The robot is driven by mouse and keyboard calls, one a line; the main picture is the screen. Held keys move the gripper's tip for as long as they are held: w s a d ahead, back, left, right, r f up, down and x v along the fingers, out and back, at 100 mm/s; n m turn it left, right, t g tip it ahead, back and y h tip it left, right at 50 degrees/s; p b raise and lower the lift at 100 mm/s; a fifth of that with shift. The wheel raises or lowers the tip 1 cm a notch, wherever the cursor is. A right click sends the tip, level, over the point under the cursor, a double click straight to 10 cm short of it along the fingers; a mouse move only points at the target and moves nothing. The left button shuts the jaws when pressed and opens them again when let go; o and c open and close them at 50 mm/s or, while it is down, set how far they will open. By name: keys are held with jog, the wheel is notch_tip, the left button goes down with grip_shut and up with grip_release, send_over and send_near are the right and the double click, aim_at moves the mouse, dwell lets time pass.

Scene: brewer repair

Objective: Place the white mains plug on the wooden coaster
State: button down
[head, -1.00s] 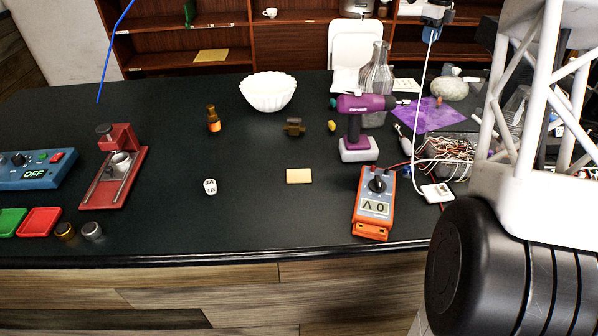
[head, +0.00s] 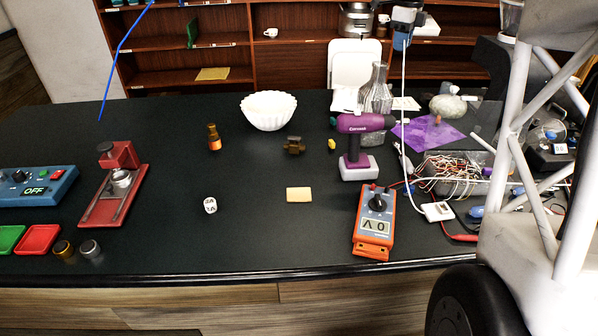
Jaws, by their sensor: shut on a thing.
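My gripper (head: 403,42) is at the top of the head view, right of centre, high above the bench. It is shut on the white mains plug, which is mostly hidden by the fingers. The plug's white cord (head: 405,110) hangs from the fingertips to a small white square block (head: 437,211) on the bench, right of the multimeter. A pale tan rectangular slab (head: 299,194) lies flat near the bench's middle, bare and well below and left of my gripper. It may be the wooden coaster; its material is hard to tell.
An orange multimeter (head: 374,222) and a purple drill (head: 358,146) stand near the cord. A tangle of wires (head: 455,172) lies to the right. A white bowl (head: 268,110), a brown bottle (head: 213,138) and a red stand (head: 117,185) are farther left. Bench around the slab is clear.

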jog(key=s+a+r+n, duration=0.1)
jog(key=s+a+n, duration=0.3)
jog(key=s+a, duration=1.4)
jog(key=s+a+f+n, duration=0.2)
jog(key=s+a, duration=0.2)
jog(key=s, duration=0.6)
jog(key=s+a+f+n, duration=0.2)
jog(key=s+a, duration=0.2)
jog(key=s, duration=0.6)
jog(key=f, duration=2.2)
jog(key=shift+s+a+f, duration=0.1)
jog(key=shift+s+a, duration=0.1)
jog(key=shift+s, duration=0.15)
jog(key=shift+w, duration=0.1)
send_over(299, 194)
jog(key=shift+f, duration=0.7)
jog(key=shift+f, duration=0.1)
